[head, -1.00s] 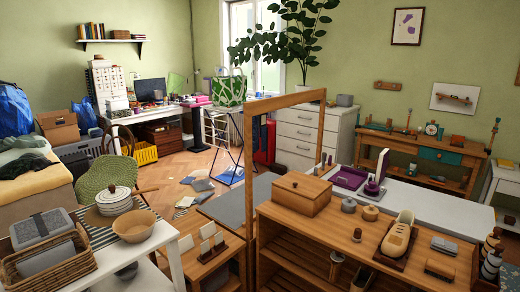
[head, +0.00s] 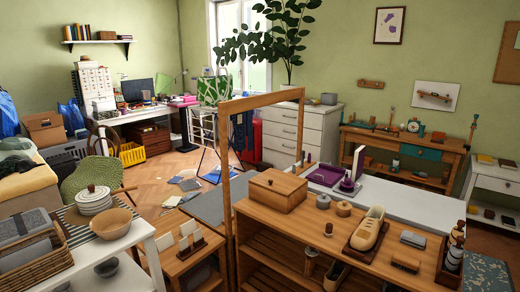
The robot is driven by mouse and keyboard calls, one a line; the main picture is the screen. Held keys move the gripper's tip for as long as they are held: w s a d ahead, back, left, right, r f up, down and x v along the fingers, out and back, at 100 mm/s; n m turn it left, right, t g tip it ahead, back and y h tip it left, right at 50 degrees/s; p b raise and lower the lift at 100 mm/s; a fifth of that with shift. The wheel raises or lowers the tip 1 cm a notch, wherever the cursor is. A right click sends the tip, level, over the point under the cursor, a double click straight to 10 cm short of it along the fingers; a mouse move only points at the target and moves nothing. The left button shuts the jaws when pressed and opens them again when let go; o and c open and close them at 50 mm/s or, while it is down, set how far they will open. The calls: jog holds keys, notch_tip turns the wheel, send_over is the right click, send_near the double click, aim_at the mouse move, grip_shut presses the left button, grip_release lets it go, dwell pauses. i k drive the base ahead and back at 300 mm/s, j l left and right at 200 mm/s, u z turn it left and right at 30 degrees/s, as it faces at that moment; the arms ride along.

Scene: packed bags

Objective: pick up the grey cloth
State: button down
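My gripper is not in view. No thing stands out clearly as the grey cloth. A grey, folded-looking item (head: 26,229) lies in a wicker basket (head: 34,268) at the lower left, on a white table. A small dark grey item (head: 412,239) lies flat on the wooden bench top (head: 300,233) at the right. I cannot tell whether either one is cloth. A grey-green, crumpled heap (head: 18,160) lies on the bed at the far left, and its material is unclear.
A wooden box (head: 270,190), a shoe (head: 368,229) and several small items stand on the bench. A tall wooden frame (head: 226,165) rises at its left end. Stacked white dishes (head: 94,200) and a bowl (head: 110,222) stand beside the basket. Papers litter the floor (head: 150,190).

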aim_at(417, 242)
jog(key=i+l+z, duration=0.6)
jog(key=i, duration=0.3)
jog(key=i+z, duration=0.3)
jog(key=i, duration=0.15)
